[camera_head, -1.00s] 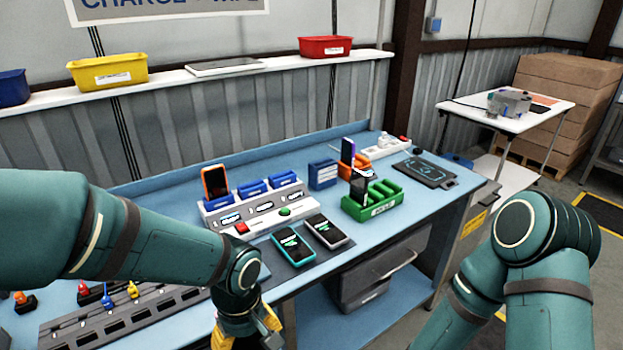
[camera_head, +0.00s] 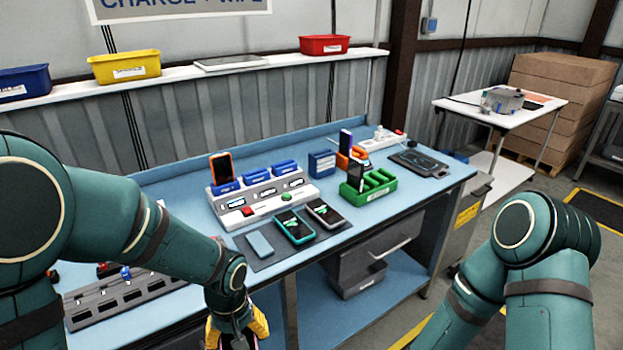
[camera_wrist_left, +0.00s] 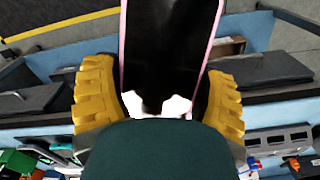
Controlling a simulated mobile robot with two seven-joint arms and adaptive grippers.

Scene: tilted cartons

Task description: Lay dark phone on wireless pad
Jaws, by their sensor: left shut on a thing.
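My left gripper (camera_head: 238,334) is low at the bottom edge of the head view, in front of the bench. In the left wrist view its yellow fingers (camera_wrist_left: 160,98) are shut on a phone with a black face and pink edges (camera_wrist_left: 168,45). The phone's far end is cut off by the frame. A dark phone (camera_head: 356,176) also stands upright in the green rack (camera_head: 380,193). The flat dark pad (camera_head: 420,163) lies at the bench's right end, and no phone shows on it. My right arm is at the right; its gripper is out of the picture.
A dark mat (camera_head: 265,262) holds a pale blue slab (camera_head: 259,244) and two phones (camera_head: 295,227). Behind it stands a white dock (camera_head: 262,200) with an orange phone (camera_head: 221,167). The blue bench (camera_head: 405,210) has some bare surface between rack and pad.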

